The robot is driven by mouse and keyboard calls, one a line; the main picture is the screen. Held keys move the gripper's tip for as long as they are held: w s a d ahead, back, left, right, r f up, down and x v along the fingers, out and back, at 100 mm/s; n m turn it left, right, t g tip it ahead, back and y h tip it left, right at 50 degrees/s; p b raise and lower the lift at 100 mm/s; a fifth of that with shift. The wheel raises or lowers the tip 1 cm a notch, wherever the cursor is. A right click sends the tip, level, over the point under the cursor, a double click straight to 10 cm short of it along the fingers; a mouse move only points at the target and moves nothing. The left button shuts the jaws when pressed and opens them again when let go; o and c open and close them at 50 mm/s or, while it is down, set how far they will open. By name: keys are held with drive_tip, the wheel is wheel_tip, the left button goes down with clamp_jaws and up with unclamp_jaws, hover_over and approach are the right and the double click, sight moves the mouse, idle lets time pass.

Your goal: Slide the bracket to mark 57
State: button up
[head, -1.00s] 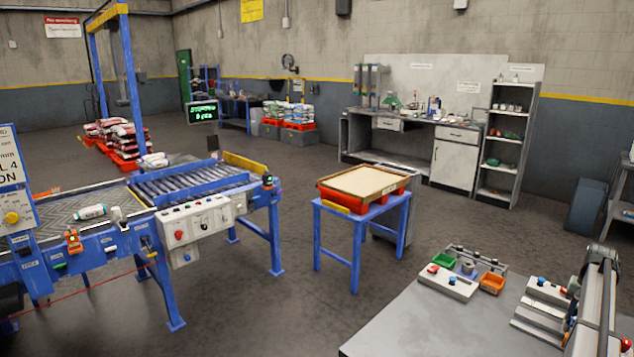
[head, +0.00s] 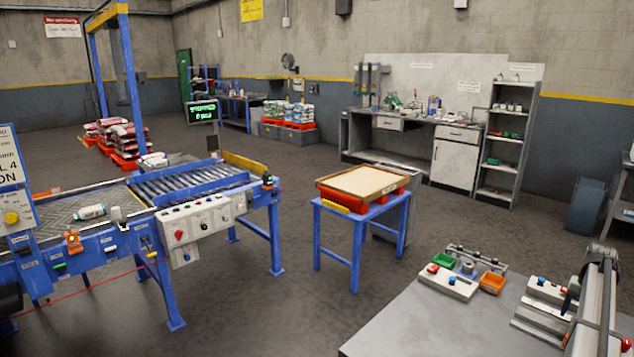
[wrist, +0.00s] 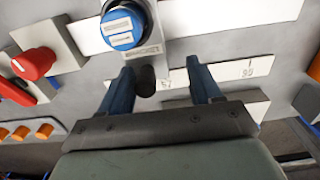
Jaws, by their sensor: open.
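In the wrist view my gripper (wrist: 160,68) is open, with its two blue fingers pointing at a grey panel. A short black knob (wrist: 146,82) shows between the fingers, close to the left one; I cannot tell whether they touch. Just above it is a round blue part (wrist: 122,30) in a dark grey holder with a small label, which may be the bracket. A white scale strip (wrist: 230,72) runs behind the fingers. The number 57 (wrist: 166,85) shows right of the knob, and 99 shows farther right.
In the wrist view a red mushroom button (wrist: 34,63) stands to the left, with several orange buttons (wrist: 22,131) below it. In the head view a blue roller conveyor (head: 195,185) carries a control box (head: 195,230).

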sight(574, 320)
drive_tip(key=shift+r, duration=2.05)
drive_tip(key=shift+r, duration=0.1)
wheel_tip(574, 320, up, 3)
drive_tip(key=shift+r, duration=0.15)
